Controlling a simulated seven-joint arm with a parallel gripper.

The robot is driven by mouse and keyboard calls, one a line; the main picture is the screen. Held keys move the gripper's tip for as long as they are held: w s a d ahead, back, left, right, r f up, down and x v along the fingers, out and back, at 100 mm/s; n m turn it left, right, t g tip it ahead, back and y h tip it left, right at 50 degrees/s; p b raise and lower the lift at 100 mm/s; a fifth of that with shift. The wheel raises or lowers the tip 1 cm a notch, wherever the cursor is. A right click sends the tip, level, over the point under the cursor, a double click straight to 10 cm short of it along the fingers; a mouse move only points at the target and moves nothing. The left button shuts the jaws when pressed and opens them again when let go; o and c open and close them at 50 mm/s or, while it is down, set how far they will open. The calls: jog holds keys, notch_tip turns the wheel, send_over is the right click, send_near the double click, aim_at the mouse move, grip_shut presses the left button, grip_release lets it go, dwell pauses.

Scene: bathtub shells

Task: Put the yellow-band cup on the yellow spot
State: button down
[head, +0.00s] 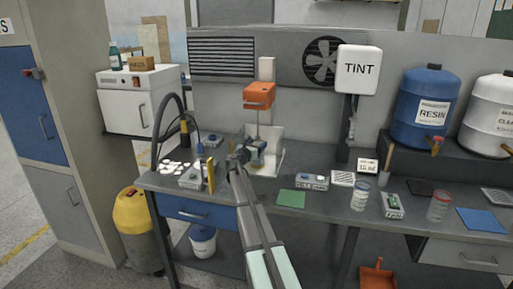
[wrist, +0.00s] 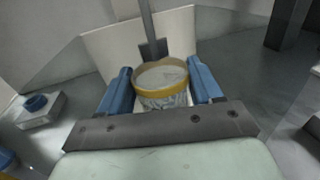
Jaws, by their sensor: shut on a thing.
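The yellow-band cup (wrist: 162,98) sits between the two blue fingers of my gripper (wrist: 160,84) in the wrist view. It is upright, with a yellow rim, a pale patterned wall and pale contents. My gripper is shut on it. In the head view my gripper (head: 250,154) is at the white mixer stand (head: 270,160), and the cup is largely hidden. The mixer's grey shaft (wrist: 150,28) comes down just behind the cup; I cannot tell whether it enters it. I cannot make out a yellow spot for certain; a narrow yellow piece (head: 211,175) shows left of my arm.
The orange mixer head (head: 259,95) is above my gripper. A green square (head: 291,198), a blue square (head: 480,220) and a black square (head: 420,187) lie on the bench. Two other cups (head: 360,196) (head: 437,207) stand to the right. Small scales and a sign occupy the middle.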

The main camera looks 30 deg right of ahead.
jog(key=shift+f, duration=0.35)
jog(key=shift+s+f, duration=0.1)
jog(key=shift+c, duration=0.6)
grip_release()
jog(key=v, duration=1.2)
jog(key=shift+a, duration=0.15)
